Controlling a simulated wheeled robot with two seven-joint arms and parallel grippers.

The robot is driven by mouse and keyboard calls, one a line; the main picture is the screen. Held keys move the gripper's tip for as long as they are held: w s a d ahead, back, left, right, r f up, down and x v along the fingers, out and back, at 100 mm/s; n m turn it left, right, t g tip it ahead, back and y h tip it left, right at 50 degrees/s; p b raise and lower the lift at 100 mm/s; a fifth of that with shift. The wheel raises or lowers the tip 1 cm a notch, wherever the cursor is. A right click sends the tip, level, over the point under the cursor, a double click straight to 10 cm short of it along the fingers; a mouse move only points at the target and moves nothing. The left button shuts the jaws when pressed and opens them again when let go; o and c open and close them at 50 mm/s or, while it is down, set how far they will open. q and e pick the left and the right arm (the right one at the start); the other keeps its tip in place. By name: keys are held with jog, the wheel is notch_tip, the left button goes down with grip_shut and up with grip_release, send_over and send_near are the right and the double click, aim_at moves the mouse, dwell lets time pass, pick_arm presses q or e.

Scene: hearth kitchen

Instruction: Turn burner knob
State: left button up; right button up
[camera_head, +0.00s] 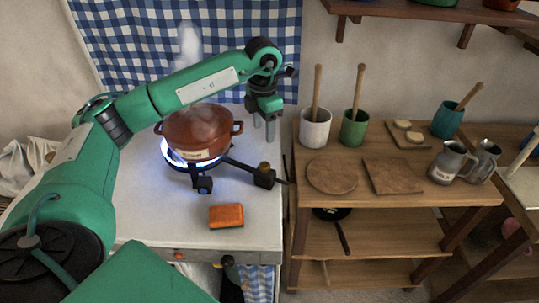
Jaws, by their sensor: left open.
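A black burner (228,164) stands on the white counter, with a blue flame (174,150) showing at its left. A lidded-looking reddish-brown pot (198,132) sits on it, steaming. A small brass-coloured knob (264,167) tops the dark block at the end of the burner's right arm. A second dark block (203,185) is at the burner's front. My left gripper (264,130) points down behind the brass knob, its two fingers apart and empty. It appears apart from the knob.
An orange sponge (226,216) lies on the counter in front of the burner. A wooden shelf unit (440,197) to the right holds a white cup (315,128), a green cup (354,128) and metal jugs. A checked cloth (120,45) hangs behind. My left arm passes over the pot.

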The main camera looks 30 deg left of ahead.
pick_arm(q)
jog(key=p, duration=0.1)
send_over(264, 164)
jog(key=f, duration=0.5)
jog(key=shift+s, duration=0.2)
notch_tip(264, 164, down, 7)
jog(key=shift+w+r+p, duration=0.1)
jog(key=shift+w+p, duration=0.05)
jog(key=shift+p, duration=0.75)
jog(key=shift+f, duration=0.4)
jog(key=shift+c, duration=0.3)
jog(key=c, duration=0.9)
pick_arm(e)
jog(key=s+r, duration=0.2)
jog(key=r, duration=0.1)
jog(key=shift+s, duration=0.4)
jog(key=shift+f, duration=0.15)
